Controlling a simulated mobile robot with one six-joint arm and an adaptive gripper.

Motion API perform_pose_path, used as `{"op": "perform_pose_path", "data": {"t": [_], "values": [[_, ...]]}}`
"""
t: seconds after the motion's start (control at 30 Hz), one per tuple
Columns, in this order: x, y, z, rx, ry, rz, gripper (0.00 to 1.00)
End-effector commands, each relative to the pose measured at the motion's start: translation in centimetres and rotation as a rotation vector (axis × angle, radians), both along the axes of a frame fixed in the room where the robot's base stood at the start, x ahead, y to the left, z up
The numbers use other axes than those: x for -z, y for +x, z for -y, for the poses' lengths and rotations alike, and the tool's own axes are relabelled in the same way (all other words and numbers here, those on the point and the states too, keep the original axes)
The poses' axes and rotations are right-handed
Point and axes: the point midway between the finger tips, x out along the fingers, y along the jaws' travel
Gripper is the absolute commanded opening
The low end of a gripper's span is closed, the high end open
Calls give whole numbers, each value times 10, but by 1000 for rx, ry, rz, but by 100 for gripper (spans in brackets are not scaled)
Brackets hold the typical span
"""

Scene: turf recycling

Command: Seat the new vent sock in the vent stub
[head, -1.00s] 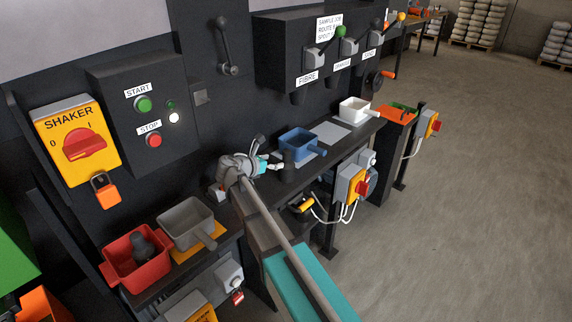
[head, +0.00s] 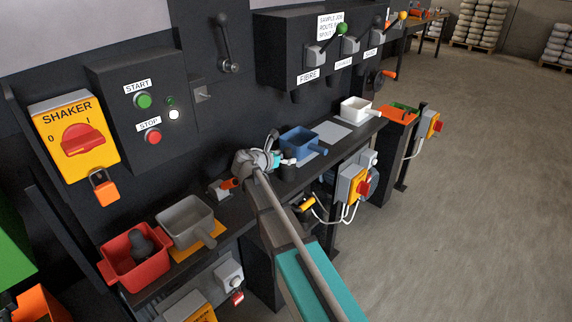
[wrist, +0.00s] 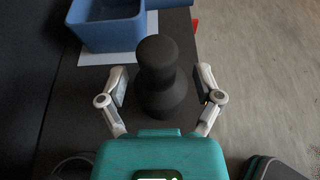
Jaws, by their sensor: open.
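A dark, rounded sock-like piece (wrist: 160,80), which looks like a vent sock, stands upright on the bench in the wrist view. It has a narrower knob on top and a wider body below. It also shows as a small dark shape (head: 289,167) in the head view. My gripper (wrist: 162,88) is open, with one finger on each side of the piece; I cannot tell whether they touch it. A similar dark piece (head: 140,243) lies in the red tray (head: 148,277) at lower left. I cannot make out the vent stub for certain.
A blue bin (head: 300,140) stands just beyond the dark piece, on a pale sheet (wrist: 88,54). A grey bin (head: 184,219) stands beside the red tray. A small orange-handled item (head: 228,184) is behind my arm. A white bin (head: 356,110) is farther along.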

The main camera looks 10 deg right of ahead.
Motion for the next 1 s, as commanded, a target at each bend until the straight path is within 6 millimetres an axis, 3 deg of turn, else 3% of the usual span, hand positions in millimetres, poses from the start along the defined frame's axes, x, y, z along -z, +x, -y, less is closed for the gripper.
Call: {"op": "perform_pose_path", "data": {"t": [0.2, 0.73, 1.0], "values": [[6, 8, 11, 1, -1, -1, 83], [5, 8, 12, 2, 0, -1, 83], [5, 8, 12, 2, 0, -1, 35]]}}
